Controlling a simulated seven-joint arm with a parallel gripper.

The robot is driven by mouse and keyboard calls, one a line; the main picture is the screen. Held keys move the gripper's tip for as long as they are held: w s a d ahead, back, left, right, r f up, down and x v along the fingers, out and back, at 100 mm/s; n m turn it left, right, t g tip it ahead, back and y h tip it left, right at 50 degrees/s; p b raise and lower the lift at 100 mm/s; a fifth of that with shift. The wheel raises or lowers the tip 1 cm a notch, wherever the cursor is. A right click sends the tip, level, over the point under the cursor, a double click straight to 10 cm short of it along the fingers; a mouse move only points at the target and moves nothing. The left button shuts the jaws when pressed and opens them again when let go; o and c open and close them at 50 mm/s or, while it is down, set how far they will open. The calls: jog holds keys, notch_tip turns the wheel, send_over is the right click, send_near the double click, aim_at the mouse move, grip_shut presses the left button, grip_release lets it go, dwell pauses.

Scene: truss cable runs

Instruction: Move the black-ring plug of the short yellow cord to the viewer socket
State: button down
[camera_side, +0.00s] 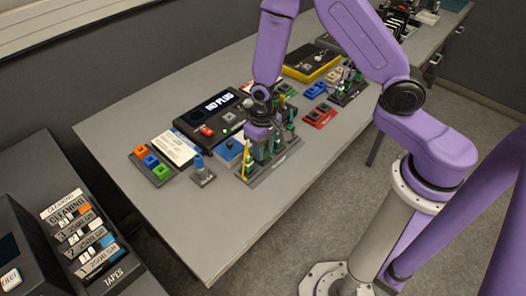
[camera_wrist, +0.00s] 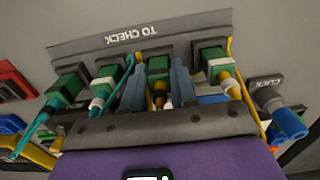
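In the wrist view, a green plug with a black ring and a yellow end (camera_wrist: 158,88) sits in a socket of the grey rack marked TO CHECK (camera_wrist: 110,40). The fingers of my gripper (camera_wrist: 159,75) stand on either side of it, seemingly with a narrow gap. How far its yellow cord runs is hidden by my gripper. In the side view, my gripper (camera_side: 262,128) is down at the rack (camera_side: 262,178). The viewer, a black box (camera_side: 190,118) with a NO PLUG display, stands behind the rack. I cannot clearly make out its socket.
Green plugs with teal cords (camera_wrist: 105,85) are left of my fingers; a white-ringed plug with a yellow cord (camera_wrist: 222,75) is right. A grey CLICK block (camera_wrist: 268,95) with a blue part stands farther right. Coloured blocks (camera_side: 151,162) lie left; the table's front left is clear.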

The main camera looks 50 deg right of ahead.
jog(key=shift+r, duration=0.1)
jog(key=shift+r, duration=2.2)
jog(key=w, duration=0.3)
jog(key=w+r, duration=0.1)
jog(key=w, duration=0.2)
jog(key=w+r, duration=0.1)
jog(key=w, duration=0.2)
jog(key=shift+w+d+r, duration=0.1)
jog(key=shift+w+d, duration=0.2)
jog(key=shift+w, duration=0.1)
jog(key=w+d+r, duration=0.3)
jog(key=w+r, duration=0.1)
jog(key=w, duration=0.4)
jog(key=shift+s+f, duration=0.15)
jog(key=shift+f, duration=2.95)
jog(key=shift+f, duration=0.8)
